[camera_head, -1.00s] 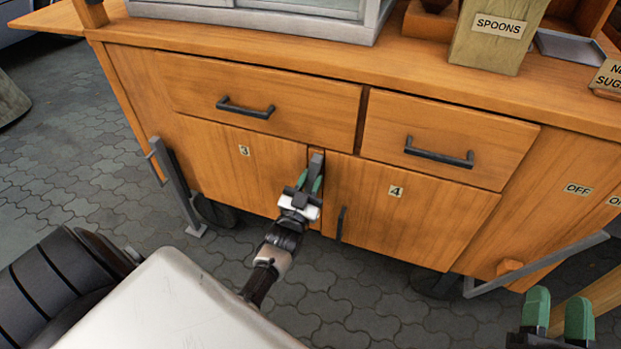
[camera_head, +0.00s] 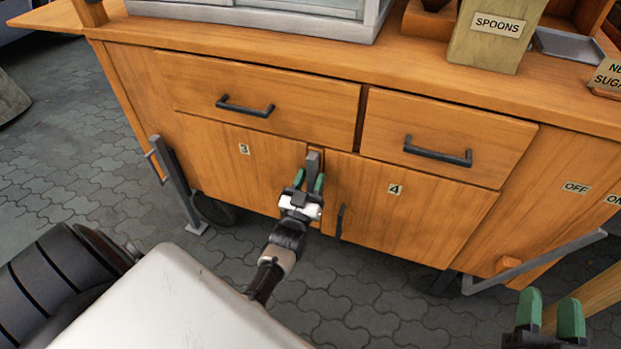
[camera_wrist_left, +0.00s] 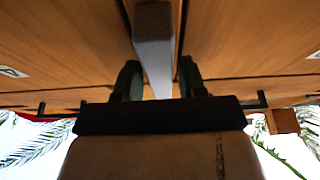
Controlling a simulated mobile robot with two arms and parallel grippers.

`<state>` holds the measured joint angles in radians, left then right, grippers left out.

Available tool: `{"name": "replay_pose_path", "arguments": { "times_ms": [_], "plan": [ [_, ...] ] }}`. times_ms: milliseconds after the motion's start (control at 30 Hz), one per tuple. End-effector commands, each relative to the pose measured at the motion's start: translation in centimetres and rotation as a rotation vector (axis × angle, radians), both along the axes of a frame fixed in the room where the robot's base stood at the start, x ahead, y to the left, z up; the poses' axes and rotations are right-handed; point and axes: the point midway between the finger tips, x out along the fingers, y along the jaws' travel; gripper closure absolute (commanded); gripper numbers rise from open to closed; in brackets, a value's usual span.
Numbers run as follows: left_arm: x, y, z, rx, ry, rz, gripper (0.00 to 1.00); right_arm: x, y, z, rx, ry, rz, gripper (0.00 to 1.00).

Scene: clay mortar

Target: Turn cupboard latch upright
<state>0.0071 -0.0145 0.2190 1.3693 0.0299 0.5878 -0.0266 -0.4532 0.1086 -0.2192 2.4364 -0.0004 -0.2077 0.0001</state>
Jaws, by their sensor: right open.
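The cupboard latch (camera_head: 314,163) is a short grey bar on the strip between door 3 (camera_head: 240,165) and door 4 (camera_head: 405,215). It looks upright, in line with the gap between the doors. My left gripper (camera_head: 309,181) is open just below and in front of the latch. In the left wrist view the latch (camera_wrist_left: 153,52) lies between the lines of the two spread fingers (camera_wrist_left: 158,78), and I see no finger touching it. The lower end of the latch is partly hidden by the gripper in the head view. My right gripper (camera_head: 550,315) is open and empty at the lower right.
Two drawers with dark handles (camera_head: 245,107) (camera_head: 438,152) sit above the doors. Door 4 has a dark handle (camera_head: 340,222) close to my left gripper.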

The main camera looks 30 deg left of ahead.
Motion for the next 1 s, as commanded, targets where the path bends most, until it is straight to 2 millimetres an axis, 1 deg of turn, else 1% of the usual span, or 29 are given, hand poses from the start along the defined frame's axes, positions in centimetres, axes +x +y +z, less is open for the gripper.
{"name": "replay_pose_path", "arguments": {
  "times_ms": [33,67,300,433,567,800,900,1000],
  "plan": [
    [0.0,0.0,0.0,0.001,-0.001,0.000,0.51,0.0,0.0,0.0,0.000,0.000,0.000,0.57],
    [0.0,0.0,0.0,0.002,-0.001,0.001,0.49,0.0,0.0,0.0,0.000,0.000,0.000,0.57],
    [0.0,0.0,0.1,0.004,-0.001,0.001,0.49,0.0,0.0,0.0,0.000,0.000,0.000,0.57],
    [-0.7,-0.2,-0.2,0.005,0.001,0.001,0.49,0.0,0.0,-0.1,-0.005,0.020,0.000,0.57],
    [-2.7,-0.6,-1.0,0.004,0.004,0.001,0.49,0.1,-0.2,-1.4,-0.031,0.118,-0.006,0.57],
    [-7.0,-1.8,-2.9,0.002,0.004,0.000,0.49,-0.2,-0.7,-3.4,-0.072,0.275,-0.016,0.57],
    [-8.4,-2.1,-3.5,0.003,0.002,0.000,0.49,-0.3,-0.8,-4.0,-0.082,0.316,-0.019,0.57],
    [-9.2,-2.3,-3.9,0.003,0.001,0.000,0.49,-0.4,-0.9,-4.3,-0.088,0.342,-0.021,0.57]
  ]
}}
